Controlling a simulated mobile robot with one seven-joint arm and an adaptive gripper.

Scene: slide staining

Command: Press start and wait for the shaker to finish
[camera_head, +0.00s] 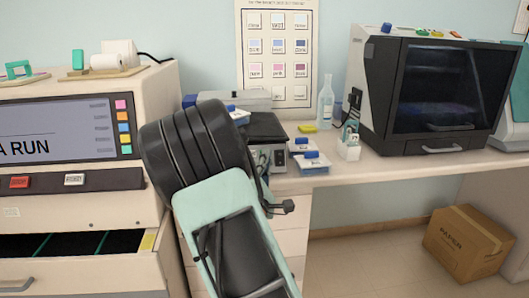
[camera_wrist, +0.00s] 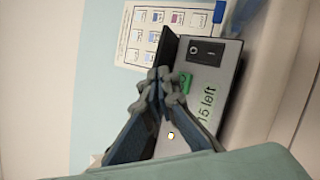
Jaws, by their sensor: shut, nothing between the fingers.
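The shaker (camera_head: 266,127), a low unit with a black top, stands on the bench behind my arm in the head view. In the wrist view its grey front panel (camera_wrist: 222,72) is tilted and fills the middle. The panel holds a green start button (camera_wrist: 186,83), a black rocker switch (camera_wrist: 207,51) and green text reading "15 left" (camera_wrist: 207,105). My gripper (camera_wrist: 165,80) is shut and empty, its fingertips right beside the green button. I cannot tell whether they touch it. In the head view my arm hides the gripper.
Blue-lidded boxes (camera_head: 311,161) and a clear bottle (camera_head: 325,104) stand right of the shaker. A dark-windowed cabinet (camera_head: 430,90) is further right. A large machine reading "A RUN" (camera_head: 60,130) stands left. A carton (camera_head: 468,243) sits on the floor.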

